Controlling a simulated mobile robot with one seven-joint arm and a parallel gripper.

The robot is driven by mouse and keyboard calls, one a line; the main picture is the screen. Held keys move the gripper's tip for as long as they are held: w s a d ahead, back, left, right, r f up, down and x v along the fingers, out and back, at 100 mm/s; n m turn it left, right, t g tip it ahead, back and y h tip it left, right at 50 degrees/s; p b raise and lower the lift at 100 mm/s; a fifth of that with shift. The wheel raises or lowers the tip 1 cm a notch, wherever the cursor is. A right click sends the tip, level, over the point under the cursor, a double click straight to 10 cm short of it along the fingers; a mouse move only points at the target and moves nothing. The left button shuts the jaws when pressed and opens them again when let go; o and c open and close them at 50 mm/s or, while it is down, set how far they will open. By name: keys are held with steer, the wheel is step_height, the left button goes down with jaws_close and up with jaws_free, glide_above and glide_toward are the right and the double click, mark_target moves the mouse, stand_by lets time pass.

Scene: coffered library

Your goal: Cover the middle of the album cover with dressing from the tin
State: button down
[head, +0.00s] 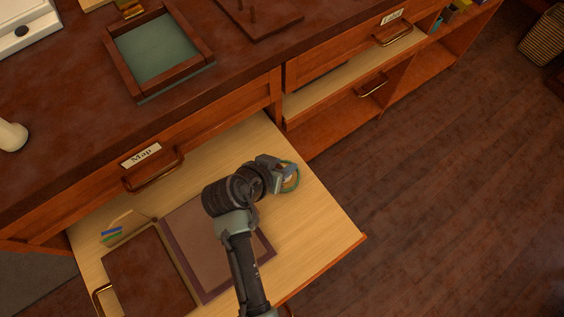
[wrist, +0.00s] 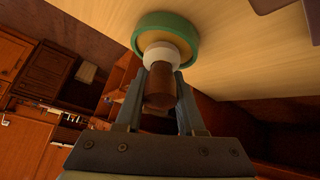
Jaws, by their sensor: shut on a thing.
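My gripper (wrist: 160,95) is shut on the brown handle (wrist: 159,85) of an applicator with a white head (wrist: 162,54). It also shows in the head view (head: 276,175), at the right of the pulled-out drawer. A round green tin (wrist: 195,40) with tan contents is at the white head; the head overlaps its inside, but I cannot tell if they touch. The tin's green rim shows in the head view (head: 297,178) beside my gripper. A flat brown panel with a darker border (head: 190,235), apparently the album cover, lies left of the tin, partly hidden by my arm.
The drawer (head: 325,215) labelled Map has bare wood right of the tin. A thick dark brown book-like block (head: 150,270) lies left of the panel. A small pale holder with blue and green pieces (head: 122,228) stands behind it. The counter (head: 75,90) overhangs behind, carrying a framed tray (head: 118,55).

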steer(key=shift+s, duration=0.1)
stand_by(0.3)
step_height(320, 180, up, 7)
steer(key=p, duration=0.7)
stand_by(0.7)
steer(key=s+r+n+y+p, duration=0.2)
steer(key=r+n+p, duration=0.1)
steer(key=r+p, duration=0.4)
steer(key=s+r+n+t+y+p, duration=0.1)
steer(key=s+r+n+y+p, duration=0.1)
steer(key=r+n+p, duration=0.2)
step_height(320, 180, up, 7)
steer(key=p, duration=0.3)
steer(key=shift+s+d+f+y+p, duration=0.2)
steer(key=shift+s+y+p, duration=0.1)
steer(key=shift+y+p, duration=0.1)
steer(key=shift+f, duration=0.1)
